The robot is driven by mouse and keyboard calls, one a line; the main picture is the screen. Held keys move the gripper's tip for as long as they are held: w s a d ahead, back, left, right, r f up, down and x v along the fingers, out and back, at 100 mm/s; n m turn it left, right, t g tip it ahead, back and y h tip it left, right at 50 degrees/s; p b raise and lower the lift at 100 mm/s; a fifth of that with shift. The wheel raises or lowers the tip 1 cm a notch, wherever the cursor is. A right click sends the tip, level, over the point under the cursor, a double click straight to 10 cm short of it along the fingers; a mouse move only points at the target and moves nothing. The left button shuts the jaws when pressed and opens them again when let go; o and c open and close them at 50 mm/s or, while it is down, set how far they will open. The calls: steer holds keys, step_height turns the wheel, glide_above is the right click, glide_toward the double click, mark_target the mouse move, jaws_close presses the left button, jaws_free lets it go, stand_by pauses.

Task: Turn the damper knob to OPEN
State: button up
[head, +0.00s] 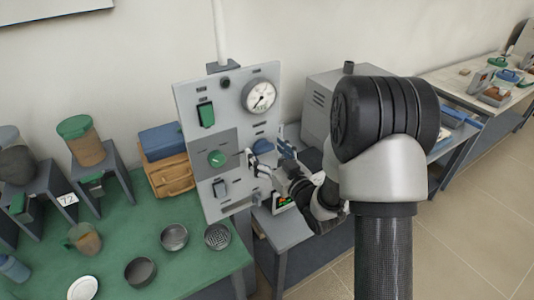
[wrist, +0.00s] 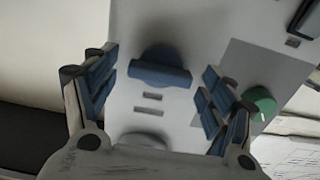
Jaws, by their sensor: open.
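A blue knob (wrist: 160,68) with a raised bar sits on the pale control panel (wrist: 205,30) in the wrist view. Its bar lies nearly level across that picture. My gripper (wrist: 158,88) is open, with one blue-padded finger on each side of the knob and clear gaps to both. In the head view my gripper (head: 270,153) is at the right part of the panel (head: 190,105) and largely hides the blue knob. I cannot read which position the knob points to.
A green knob (head: 217,158) sits left of my gripper, with a green switch (head: 206,115) and a round gauge (head: 260,96) above. A green table (head: 200,263) with dishes stands in front; a grey box (head: 325,95) is behind.

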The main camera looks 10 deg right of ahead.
steer(key=shift+c, duration=0.4)
steer(key=c, duration=1)
